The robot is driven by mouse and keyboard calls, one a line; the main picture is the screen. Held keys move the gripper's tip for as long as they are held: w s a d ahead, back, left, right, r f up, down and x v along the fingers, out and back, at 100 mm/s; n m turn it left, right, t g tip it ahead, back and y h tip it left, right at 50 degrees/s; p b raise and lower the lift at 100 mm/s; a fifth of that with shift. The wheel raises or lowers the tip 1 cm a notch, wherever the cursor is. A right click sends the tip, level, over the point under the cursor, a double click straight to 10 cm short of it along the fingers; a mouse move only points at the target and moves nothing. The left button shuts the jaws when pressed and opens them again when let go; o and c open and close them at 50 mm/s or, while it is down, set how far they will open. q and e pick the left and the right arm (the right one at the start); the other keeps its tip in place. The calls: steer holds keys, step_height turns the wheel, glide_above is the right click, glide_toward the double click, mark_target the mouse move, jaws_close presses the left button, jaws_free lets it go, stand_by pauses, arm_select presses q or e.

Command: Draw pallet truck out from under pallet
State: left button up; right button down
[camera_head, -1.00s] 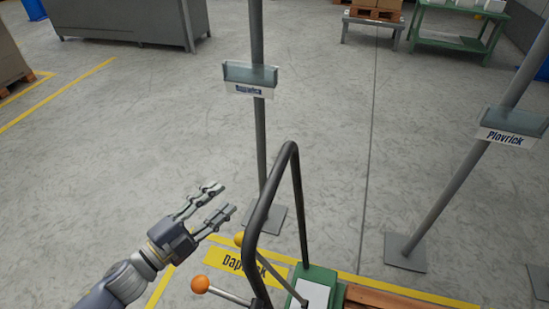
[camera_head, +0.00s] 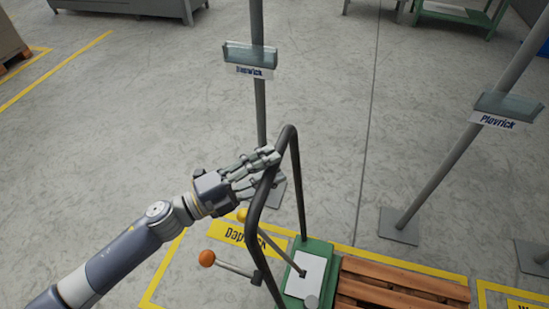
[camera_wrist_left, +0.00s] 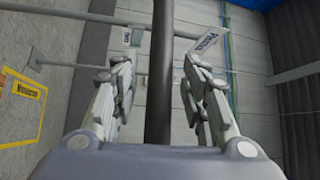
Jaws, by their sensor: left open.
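The pallet truck has a green body (camera_head: 306,268) and a black looped handle (camera_head: 253,218) that rises from it. A wooden pallet (camera_head: 395,288) lies right of the green body at the lower edge. The truck's forks are hidden. My left gripper (camera_head: 262,166) is at the upper bend of the handle, fingers open on either side of the bar. In the left wrist view the dark handle bar (camera_wrist_left: 161,80) stands between the two open fingers, with gaps on both sides. My right gripper is not in view.
A lever with an orange knob (camera_head: 207,258) and a yellow knob (camera_head: 242,214) sit near the handle. Sign posts stand behind, one with a sign (camera_head: 249,71) and one marked Plovrick (camera_head: 498,122). Yellow lines and a yellow floor label (camera_head: 240,237) mark the floor. Open grey floor lies left.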

arm_select(q)
steer(key=shift+x, duration=0.9)
steer(key=shift+c, duration=0.5)
jaws_close()
steer(key=shift+a+f, duration=0.1)
